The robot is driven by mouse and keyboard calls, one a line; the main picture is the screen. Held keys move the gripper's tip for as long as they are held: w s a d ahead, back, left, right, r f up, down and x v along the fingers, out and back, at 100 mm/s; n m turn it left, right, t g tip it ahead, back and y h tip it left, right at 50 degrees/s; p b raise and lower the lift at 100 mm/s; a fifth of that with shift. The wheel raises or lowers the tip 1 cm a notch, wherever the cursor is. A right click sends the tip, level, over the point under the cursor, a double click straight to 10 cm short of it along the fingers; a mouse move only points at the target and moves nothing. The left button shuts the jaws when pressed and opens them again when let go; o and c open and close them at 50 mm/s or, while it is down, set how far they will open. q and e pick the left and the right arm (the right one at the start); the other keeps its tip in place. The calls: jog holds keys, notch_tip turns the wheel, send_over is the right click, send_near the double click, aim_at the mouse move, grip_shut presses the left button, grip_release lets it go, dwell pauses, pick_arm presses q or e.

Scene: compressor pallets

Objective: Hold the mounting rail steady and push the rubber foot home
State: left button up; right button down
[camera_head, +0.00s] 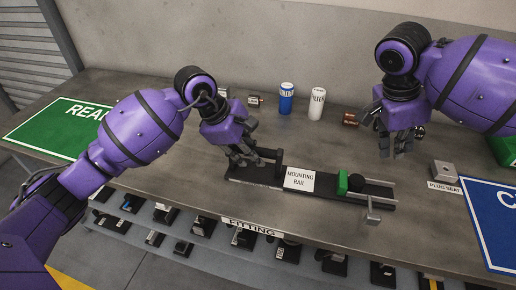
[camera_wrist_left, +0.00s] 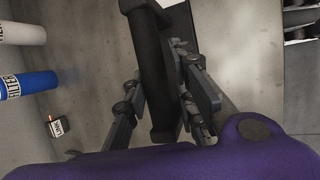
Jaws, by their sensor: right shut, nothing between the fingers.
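The dark mounting rail (camera_head: 237,175) lies on the bench, with a white name label on its middle. An upright black handle (camera_wrist_left: 155,75) stands at its left end. My left gripper (camera_head: 243,156) is at this handle, with fingers on both sides of it, and looks shut on it. A green block (camera_head: 343,183) and a round black piece, seemingly the rubber foot (camera_head: 356,182), sit side by side toward the rail's right end. I cannot tell how far in the foot is seated. My right gripper (camera_head: 388,150) is shut and empty, above and right of the foot, apart from it.
Blue (camera_head: 286,98) and white (camera_head: 317,105) filter cans and small metal parts stand behind the rail. A grey plug seat (camera_head: 445,172) is at right, near a blue panel (camera_head: 494,215). A green panel (camera_head: 60,125) is at left. Several dark parts sit on a lower shelf in front.

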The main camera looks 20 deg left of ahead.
pick_arm(q)
jog(key=o, duration=0.3)
jog(key=shift+w, duration=0.1)
jog(key=shift+r, duration=0.2)
